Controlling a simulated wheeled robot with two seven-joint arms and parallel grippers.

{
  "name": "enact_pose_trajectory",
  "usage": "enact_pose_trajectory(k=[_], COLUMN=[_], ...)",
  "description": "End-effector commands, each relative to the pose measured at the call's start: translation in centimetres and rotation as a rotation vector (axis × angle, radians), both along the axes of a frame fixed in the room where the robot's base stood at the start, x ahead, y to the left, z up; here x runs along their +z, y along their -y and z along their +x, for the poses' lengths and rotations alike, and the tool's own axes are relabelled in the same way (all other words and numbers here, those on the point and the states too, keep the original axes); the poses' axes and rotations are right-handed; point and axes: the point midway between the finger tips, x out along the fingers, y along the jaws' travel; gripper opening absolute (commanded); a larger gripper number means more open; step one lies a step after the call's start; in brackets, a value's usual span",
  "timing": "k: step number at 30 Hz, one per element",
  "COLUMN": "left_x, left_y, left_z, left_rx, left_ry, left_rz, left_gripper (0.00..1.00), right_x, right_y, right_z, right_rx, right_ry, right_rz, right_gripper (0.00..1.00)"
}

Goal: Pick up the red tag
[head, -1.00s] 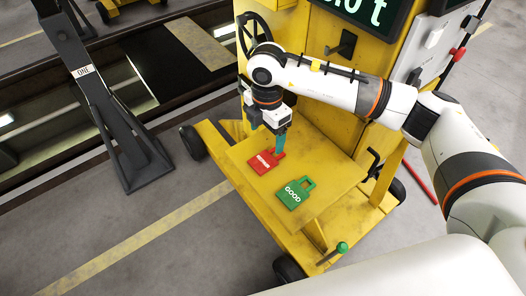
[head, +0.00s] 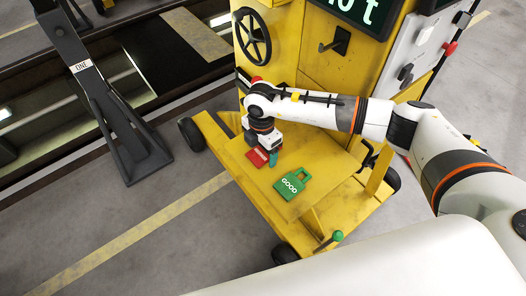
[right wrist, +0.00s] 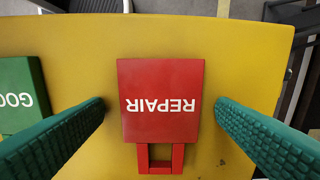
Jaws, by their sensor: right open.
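The red tag (head: 257,157), lettered REPAIR, lies flat on the yellow shelf of the cart, partly hidden by my right gripper in the head view. In the right wrist view the red tag (right wrist: 160,98) shows whole, its loop handle toward the bottom of the picture. My right gripper (head: 268,157) is open above the tag. In the right wrist view its teal fingers stand on either side of the tag, with a gap on both sides. My left gripper is not in view.
A green tag (head: 292,184) lettered GOOD lies beside the red one on the yellow shelf (head: 318,158). The yellow cabinet with a handwheel (head: 252,36) and a hook (head: 335,42) rises behind the shelf. A dark jack stand (head: 110,110) stands to the left.

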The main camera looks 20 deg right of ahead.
Motion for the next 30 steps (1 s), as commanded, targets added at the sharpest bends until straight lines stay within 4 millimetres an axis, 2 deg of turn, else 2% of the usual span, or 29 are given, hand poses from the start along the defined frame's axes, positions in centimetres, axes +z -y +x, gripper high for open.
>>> enact_pose_trajectory(k=[10,19,30], left_x=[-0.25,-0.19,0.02], left_y=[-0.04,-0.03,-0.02], left_z=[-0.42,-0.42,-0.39], left_rx=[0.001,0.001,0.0], left_ry=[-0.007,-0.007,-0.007], left_rz=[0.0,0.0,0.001], left_gripper=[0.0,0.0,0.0], right_x=[-0.21,-0.15,0.25], right_y=[-0.03,-0.01,-0.01], right_z=[0.01,0.01,0.02], right_rx=[0.0,0.0,0.0], right_ry=[0.0,0.0,0.0], right_rz=[0.001,0.0,0.0], right_gripper=[0.8,0.33,0.32])
